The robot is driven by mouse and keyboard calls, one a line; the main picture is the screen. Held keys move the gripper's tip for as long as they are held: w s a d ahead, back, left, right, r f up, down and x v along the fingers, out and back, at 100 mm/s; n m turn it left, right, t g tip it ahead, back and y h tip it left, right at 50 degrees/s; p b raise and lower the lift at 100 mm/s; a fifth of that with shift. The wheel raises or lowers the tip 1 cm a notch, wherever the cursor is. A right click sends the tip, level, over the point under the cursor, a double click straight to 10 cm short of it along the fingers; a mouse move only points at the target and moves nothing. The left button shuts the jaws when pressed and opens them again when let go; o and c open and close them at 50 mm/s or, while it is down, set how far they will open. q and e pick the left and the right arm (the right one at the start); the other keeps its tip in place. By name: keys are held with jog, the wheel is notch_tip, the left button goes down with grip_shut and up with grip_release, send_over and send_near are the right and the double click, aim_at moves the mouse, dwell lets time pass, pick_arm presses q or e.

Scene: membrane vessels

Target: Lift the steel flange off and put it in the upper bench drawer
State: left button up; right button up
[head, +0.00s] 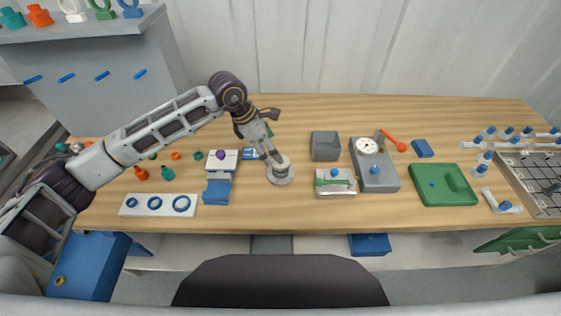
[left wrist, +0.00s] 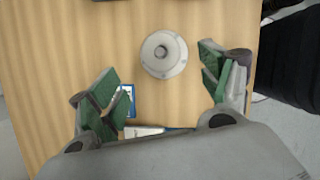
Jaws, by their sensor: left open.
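The steel flange (head: 281,176) is a pale grey round disc with a raised centre, standing on the wooden bench (head: 300,218) left of its middle. In the left wrist view the flange (left wrist: 164,54) shows from above with a round hub, beyond the space between the fingertips. My left gripper (head: 268,140) is open and empty, above and just behind the flange, apart from it. Its green-padded fingers (left wrist: 160,78) are spread wide in the left wrist view. A green drawer front (head: 525,239) with pale handles shows below the bench at right; I cannot tell whether it is the upper drawer.
A blue block stand (head: 217,192) and a white plate with blue rings (head: 158,204) lie left of the flange. A grey block (head: 325,146), a gauge box (head: 375,178) and a green tray (head: 443,197) stand to its right. The bench front near the flange is clear.

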pick_arm(q)
jog(key=shift+x, duration=1)
jog(key=shift+p+x, duration=0.85)
jog(key=shift+x, duration=1.05)
jog(key=shift+d+f, duration=0.3)
jog(key=shift+f, duration=0.35)
jog(key=c, duration=1.2)
jog(key=shift+r, duration=0.15)
jog(key=shift+c, duration=0.2)
